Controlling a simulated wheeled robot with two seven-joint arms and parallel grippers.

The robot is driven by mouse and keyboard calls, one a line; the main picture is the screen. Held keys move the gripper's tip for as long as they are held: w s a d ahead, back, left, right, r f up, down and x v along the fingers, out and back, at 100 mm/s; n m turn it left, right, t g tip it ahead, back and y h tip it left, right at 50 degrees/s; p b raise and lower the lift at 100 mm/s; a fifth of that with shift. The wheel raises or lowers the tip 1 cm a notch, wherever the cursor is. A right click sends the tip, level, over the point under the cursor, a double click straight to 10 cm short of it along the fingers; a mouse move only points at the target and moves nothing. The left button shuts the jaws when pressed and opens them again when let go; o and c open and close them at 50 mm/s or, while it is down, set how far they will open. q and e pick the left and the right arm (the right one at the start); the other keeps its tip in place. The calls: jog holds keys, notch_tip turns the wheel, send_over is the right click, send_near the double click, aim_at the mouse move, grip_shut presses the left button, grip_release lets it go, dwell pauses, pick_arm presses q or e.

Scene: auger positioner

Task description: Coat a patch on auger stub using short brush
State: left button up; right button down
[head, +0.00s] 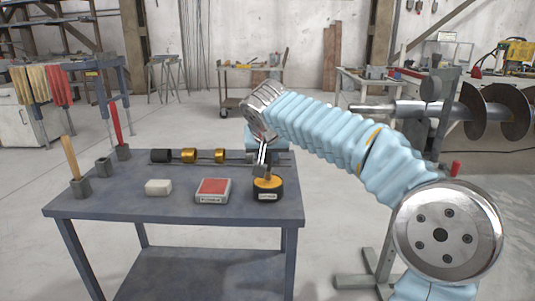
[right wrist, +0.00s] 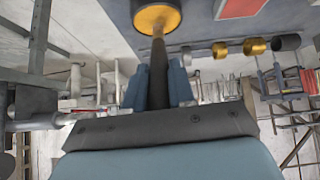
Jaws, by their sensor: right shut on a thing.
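My right gripper (head: 262,150) is over the right end of the table, shut on a dark-handled brush (right wrist: 158,55). In the right wrist view, my right gripper (right wrist: 158,88) has its two blue fingers on either side of the handle. The brush's far end is at the orange-yellow top of a dark round pot (head: 268,189); this pot also shows in the right wrist view (right wrist: 157,17). Whether the bristles touch the contents is hidden. The auger stub (head: 374,108) is a grey shaft end pointing left, beyond my right arm. My left gripper is out of view.
On the table (head: 120,212) stand a tan-handled tool (head: 70,158), a red-handled tool (head: 116,124) and an empty-looking holder (head: 103,168). A white block (head: 158,187), a red-topped box (head: 212,190) and a rod with black and gold collars (head: 189,155) are left of the pot.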

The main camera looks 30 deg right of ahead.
jog(key=shift+f, duration=0.1)
dwell(0.3)
notch_tip(320, 180, up, 3)
jog(key=shift+f+p, duration=0.1)
jog(key=shift+p, duration=1.15)
notch_tip(320, 180, up, 2)
jog(key=shift+r+p, duration=0.15)
jog(key=shift+p, duration=0.35)
jog(key=shift+r, duration=1)
